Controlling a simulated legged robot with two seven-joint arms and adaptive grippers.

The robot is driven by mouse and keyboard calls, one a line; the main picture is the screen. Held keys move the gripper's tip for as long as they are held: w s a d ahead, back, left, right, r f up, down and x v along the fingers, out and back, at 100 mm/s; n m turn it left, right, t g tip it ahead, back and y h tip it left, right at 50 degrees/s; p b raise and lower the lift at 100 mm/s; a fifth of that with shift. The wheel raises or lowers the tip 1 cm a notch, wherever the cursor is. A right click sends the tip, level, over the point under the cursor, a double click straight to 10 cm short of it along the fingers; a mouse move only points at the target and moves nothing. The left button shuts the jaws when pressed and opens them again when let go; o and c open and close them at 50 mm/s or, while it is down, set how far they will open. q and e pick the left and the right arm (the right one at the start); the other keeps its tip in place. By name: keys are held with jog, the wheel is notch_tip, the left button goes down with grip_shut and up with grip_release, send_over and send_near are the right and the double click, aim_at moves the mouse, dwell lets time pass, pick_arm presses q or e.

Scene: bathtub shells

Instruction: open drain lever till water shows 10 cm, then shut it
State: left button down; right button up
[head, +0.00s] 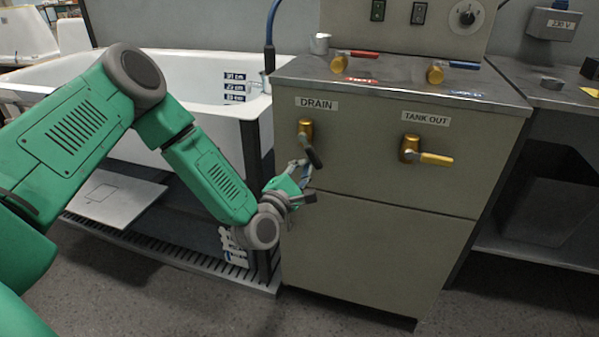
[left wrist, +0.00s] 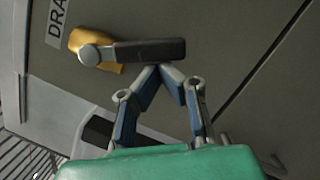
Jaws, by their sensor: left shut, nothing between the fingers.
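The drain lever (head: 313,152) is a black handle on a brass valve under the DRAIN label on the cabinet front. It hangs down, tilted slightly right. It also shows in the left wrist view (left wrist: 150,51), with the brass body (left wrist: 92,40) at its left. My left gripper (head: 306,168) is shut and empty, its fingertips (left wrist: 162,68) right at the handle's edge; I cannot tell whether they touch. The white bathtub (head: 190,72) stands behind my left arm. Its blue level marks (head: 234,87) show on the inner wall, too small to read surely; no water line is clear. My right gripper is out of view.
A TANK OUT valve (head: 428,157) with a yellow handle sits right of the drain lever. A side bench (head: 556,92) is at the right. Open floor lies in front.

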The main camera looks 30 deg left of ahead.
pick_arm(q)
jog(key=shift+w+d+r, duration=0.1)
jog(key=shift+d+r, duration=0.05)
jog(key=shift+d, duration=0.2)
jog(key=d, duration=0.1)
jog(key=d+r, duration=0.1)
jog(key=d, duration=0.1)
jog(key=shift+w+r, duration=0.2)
jog(key=shift+r, duration=0.05)
jog(key=shift+d+r, duration=0.15)
jog(key=shift+r, duration=0.05)
jog(key=shift+w+r, duration=0.2)
jog(key=shift+r, duration=0.35)
jog(key=shift+d+r, duration=0.45)
jog(key=shift+d, duration=0.1)
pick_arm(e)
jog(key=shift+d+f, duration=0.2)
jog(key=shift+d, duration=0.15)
pick_arm(q)
jog(key=shift+a, duration=0.15)
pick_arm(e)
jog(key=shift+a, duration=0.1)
pick_arm(q)
jog(key=shift+f, duration=0.1)
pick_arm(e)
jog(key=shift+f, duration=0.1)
